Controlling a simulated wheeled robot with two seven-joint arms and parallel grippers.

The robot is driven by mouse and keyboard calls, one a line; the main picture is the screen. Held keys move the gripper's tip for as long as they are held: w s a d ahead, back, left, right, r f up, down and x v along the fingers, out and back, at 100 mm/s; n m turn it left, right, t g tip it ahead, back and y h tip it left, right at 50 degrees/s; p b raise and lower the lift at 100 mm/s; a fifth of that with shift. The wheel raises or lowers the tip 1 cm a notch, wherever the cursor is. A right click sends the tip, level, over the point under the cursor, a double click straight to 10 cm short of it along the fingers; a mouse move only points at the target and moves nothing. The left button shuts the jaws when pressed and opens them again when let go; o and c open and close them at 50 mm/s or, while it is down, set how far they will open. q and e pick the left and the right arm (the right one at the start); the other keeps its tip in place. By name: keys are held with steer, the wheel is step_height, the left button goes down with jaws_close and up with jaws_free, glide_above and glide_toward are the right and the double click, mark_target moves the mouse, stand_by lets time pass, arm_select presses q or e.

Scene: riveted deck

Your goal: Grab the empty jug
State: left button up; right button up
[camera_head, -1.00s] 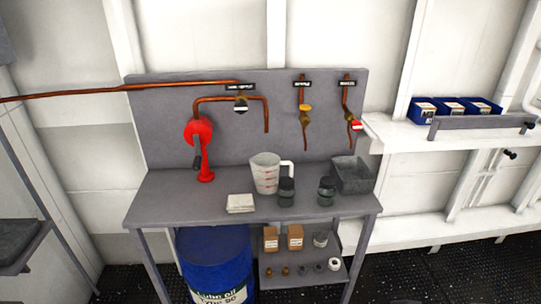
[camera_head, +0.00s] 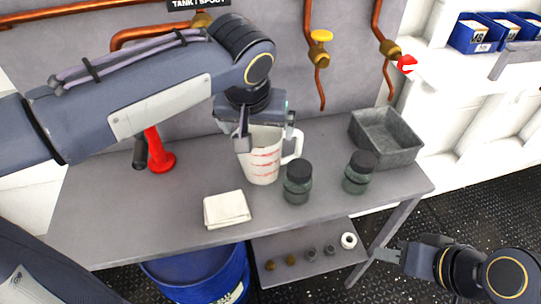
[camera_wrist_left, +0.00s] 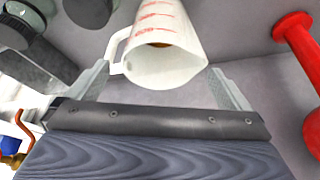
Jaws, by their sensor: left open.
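The jug (camera_head: 264,166) is a white translucent measuring jug with red marks and a handle on its right. It stands upright on the grey workbench (camera_head: 110,205). My left gripper (camera_head: 267,135) is over its top from above, open, with one finger in front of the rim's left side. In the left wrist view the jug (camera_wrist_left: 165,62) lies between the open fingers of my left gripper (camera_wrist_left: 162,84), with gaps at both sides. A small brown patch shows inside its mouth. My right gripper (camera_head: 383,255) is low at the right, away from the bench top; its jaw gap is unclear.
Two dark jars (camera_head: 298,185) (camera_head: 359,175) stand right of the jug. A folded white cloth (camera_head: 227,209) lies in front. A grey tray (camera_head: 387,138) is at the back right. A red hand pump (camera_head: 159,152) is at the left, and copper pipes with valves (camera_head: 321,37) run behind.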

mark_target(261, 144)
arm_select(q)
steer(key=shift+b+x, duration=0.45)
steer(key=shift+x, duration=3.95)
steer(key=shift+c, duration=0.4)
steer(key=c, duration=1)
steer(key=shift+r, duration=0.15)
